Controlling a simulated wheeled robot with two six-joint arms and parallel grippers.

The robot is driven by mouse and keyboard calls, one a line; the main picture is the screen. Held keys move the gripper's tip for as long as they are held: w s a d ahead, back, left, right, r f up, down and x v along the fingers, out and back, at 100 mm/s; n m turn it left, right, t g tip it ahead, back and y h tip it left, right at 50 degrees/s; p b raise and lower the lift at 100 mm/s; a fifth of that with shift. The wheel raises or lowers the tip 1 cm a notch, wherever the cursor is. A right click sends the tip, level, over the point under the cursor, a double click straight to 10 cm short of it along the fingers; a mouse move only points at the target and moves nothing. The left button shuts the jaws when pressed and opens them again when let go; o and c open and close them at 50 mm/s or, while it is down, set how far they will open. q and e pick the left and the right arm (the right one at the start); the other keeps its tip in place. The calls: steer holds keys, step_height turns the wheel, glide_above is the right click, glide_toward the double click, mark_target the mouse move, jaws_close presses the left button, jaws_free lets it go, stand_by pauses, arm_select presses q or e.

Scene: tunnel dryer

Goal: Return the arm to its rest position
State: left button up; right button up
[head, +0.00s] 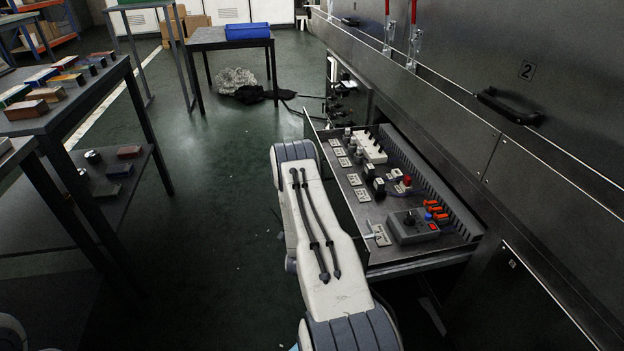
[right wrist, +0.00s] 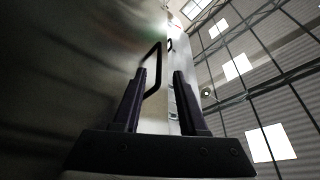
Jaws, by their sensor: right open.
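My right arm (head: 322,235), a white link with dark cables, reaches forward in the head view, left of an open drawer (head: 420,266). Its gripper is out of sight there. In the right wrist view my right gripper (right wrist: 160,74) has its two dark fingers apart, with nothing seen held. A black loop handle (right wrist: 157,52) on a metal panel shows close to the left finger's tip. I cannot tell whether they touch. My left gripper is in neither view.
The drawer juts from the dark machine wall (head: 465,95) and holds switches, a grey control box (head: 407,226) and sockets. Tables with bricks (head: 45,94) stand on the left. A far table bears a blue tray (head: 247,31). The green floor (head: 210,200) between is clear.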

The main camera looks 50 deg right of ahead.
steer(key=shift+s+a, duration=0.15)
steer(key=shift+a, duration=0.1)
stand_by(0.4)
